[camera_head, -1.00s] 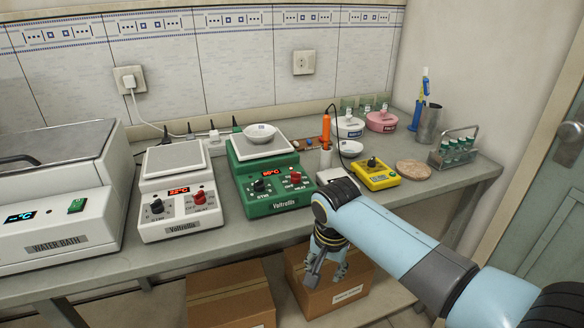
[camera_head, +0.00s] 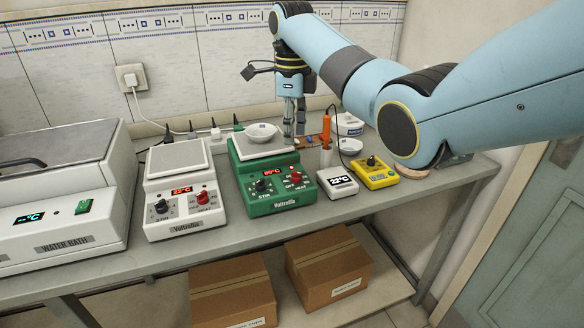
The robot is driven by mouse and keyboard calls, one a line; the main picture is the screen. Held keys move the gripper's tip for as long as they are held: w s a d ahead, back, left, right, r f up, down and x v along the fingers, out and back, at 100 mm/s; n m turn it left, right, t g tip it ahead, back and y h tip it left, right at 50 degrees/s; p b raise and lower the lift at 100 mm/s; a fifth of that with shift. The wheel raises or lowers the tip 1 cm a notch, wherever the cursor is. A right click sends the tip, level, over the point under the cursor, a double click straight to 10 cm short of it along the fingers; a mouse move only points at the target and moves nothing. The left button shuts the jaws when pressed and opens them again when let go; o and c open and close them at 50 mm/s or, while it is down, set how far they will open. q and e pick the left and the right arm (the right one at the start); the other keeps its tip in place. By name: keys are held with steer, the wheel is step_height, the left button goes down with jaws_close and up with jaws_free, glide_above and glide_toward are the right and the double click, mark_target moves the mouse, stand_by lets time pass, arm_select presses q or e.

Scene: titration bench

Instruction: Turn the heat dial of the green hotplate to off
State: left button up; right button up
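The green hotplate (camera_head: 271,206) stands on the bench, with a white bowl (camera_head: 261,132) on its top plate and a lit red display. Its red heat dial (camera_head: 296,178) is on the right of the front panel, uncovered. The black stir dial (camera_head: 262,186) is to its left. My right gripper (camera_head: 294,132) points down over the hotplate's back right part, above and behind the heat dial and apart from it. Its two fingers look close together; whether they meet is unclear. My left gripper is not in view.
A white hotplate (camera_head: 183,209) with a similar red dial and a water bath (camera_head: 62,210) stand to the left. A small white temperature display (camera_head: 338,182), a yellow device (camera_head: 374,173) and an orange-handled probe (camera_head: 326,128) are to the right. Boxes (camera_head: 328,266) lie below the bench.

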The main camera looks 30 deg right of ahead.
mark_target(296, 177)
step_height(296, 177, down, 10)
steer(key=shift+f+b, duration=0.25)
steer(key=shift+b, duration=0.1)
jaws_close()
stand_by(0.3)
